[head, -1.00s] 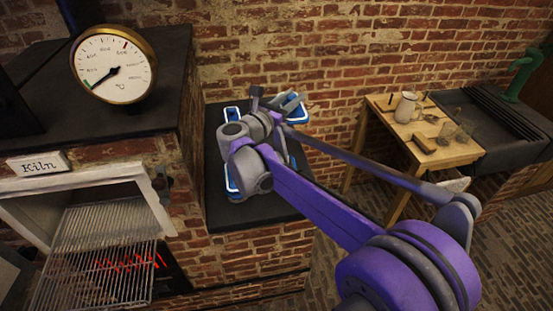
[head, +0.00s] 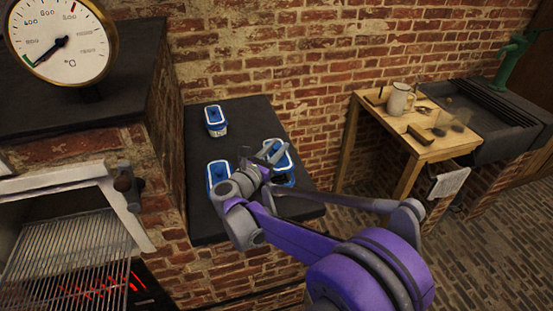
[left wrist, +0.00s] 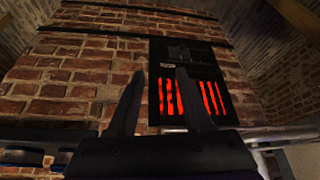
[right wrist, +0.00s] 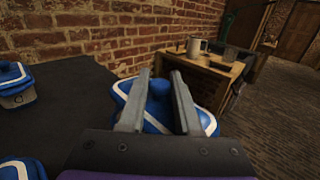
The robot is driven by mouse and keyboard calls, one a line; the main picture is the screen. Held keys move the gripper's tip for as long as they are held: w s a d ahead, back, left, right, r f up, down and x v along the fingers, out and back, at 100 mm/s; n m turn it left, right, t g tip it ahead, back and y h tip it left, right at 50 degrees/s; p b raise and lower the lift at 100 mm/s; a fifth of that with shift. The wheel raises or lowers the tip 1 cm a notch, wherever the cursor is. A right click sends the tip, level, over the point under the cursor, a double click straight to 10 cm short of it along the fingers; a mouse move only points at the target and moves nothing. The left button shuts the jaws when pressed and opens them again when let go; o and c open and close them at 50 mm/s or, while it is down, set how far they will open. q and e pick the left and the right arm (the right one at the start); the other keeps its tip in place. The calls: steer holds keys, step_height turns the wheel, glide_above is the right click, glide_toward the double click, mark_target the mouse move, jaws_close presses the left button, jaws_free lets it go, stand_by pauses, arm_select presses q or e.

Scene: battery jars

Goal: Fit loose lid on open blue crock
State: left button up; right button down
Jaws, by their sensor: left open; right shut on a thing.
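A blue lid with a white line and a knob (right wrist: 159,90) is between the fingers of my right gripper (right wrist: 158,100), which is shut on it. In the head view my right gripper (head: 264,156) is over the right part of the dark ledge, with the held lid (head: 283,163) at the right crock's place. Gripper and lid hide most of what is below, so I cannot tell if the lid is seated. Two other blue-lidded crocks stand at the back (head: 215,121) and at the left (head: 218,175). My left gripper (left wrist: 155,100) is open and empty, facing the brick kiln.
The dark ledge (head: 250,112) is bare between the back crock and the wall. The kiln with its wire rack (head: 65,245) and dial gauge (head: 62,42) is at the left. A wooden table (head: 425,135) with a jug (head: 400,98) stands at the right, apart from the ledge.

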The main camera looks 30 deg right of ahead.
steer(key=shift+f, duration=1.75)
steer(key=shift+f, duration=0.15)
steer(key=shift+f+b, duration=0.4)
steer(key=shift+b, duration=0.15)
steer(key=c, duration=0.6)
jaws_free()
